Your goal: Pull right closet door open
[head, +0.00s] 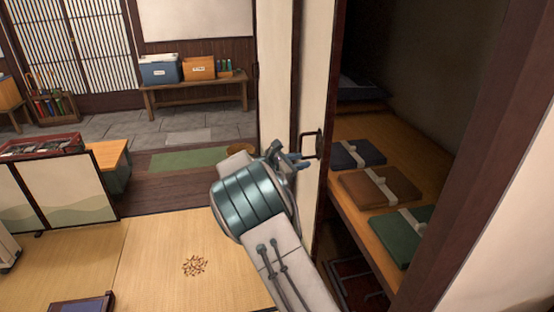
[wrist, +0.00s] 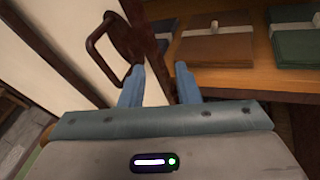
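The closet door (head: 312,60) is a pale panel with dark edges, standing beside an open closet interior. Its dark bracket handle (head: 306,142) sits near the panel's right edge and also shows at upper left in the wrist view (wrist: 97,34). My gripper (head: 297,160) is beside the handle at about its height. In the wrist view my gripper (wrist: 159,67) has its two blue fingers apart, with nothing held between them. The handle loop lies just left of and beyond the left fingertip; I cannot tell whether they touch.
A wooden closet shelf (head: 352,204) right of the door bears dark blue, brown (head: 380,188) and green (head: 408,232) bundles with pale bands. A dark post (head: 478,160) bounds the opening on the right.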

